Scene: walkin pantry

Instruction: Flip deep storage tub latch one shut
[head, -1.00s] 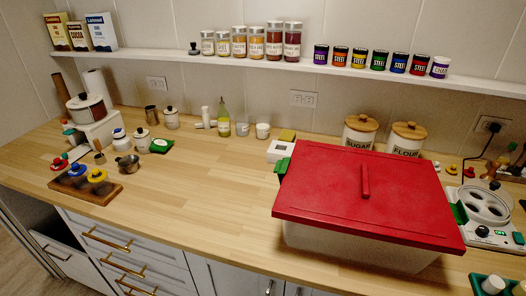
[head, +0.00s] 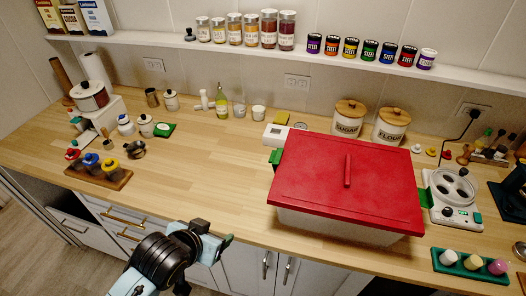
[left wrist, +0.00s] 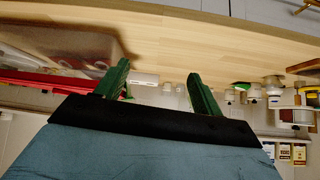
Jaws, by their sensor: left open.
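The deep storage tub (head: 330,226) is a translucent box on the counter, right of centre in the head view, with a red lid (head: 318,184) on it. A green latch (head: 276,157) shows at its left side and another green latch (head: 424,197) at its right side. I cannot tell how far each latch is turned. My left gripper (head: 226,244) is in front of the counter's edge, left of the tub and apart from it. In the left wrist view its green fingers (left wrist: 160,82) are spread with nothing between them. My right gripper is not in view.
Canisters (head: 348,118) stand behind the tub, and a white appliance (head: 452,196) stands close on its right. A green tray (head: 470,266) lies at the front right. The counter (head: 215,175) left of the tub is clear. Drawer handles (head: 125,218) stick out below the counter.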

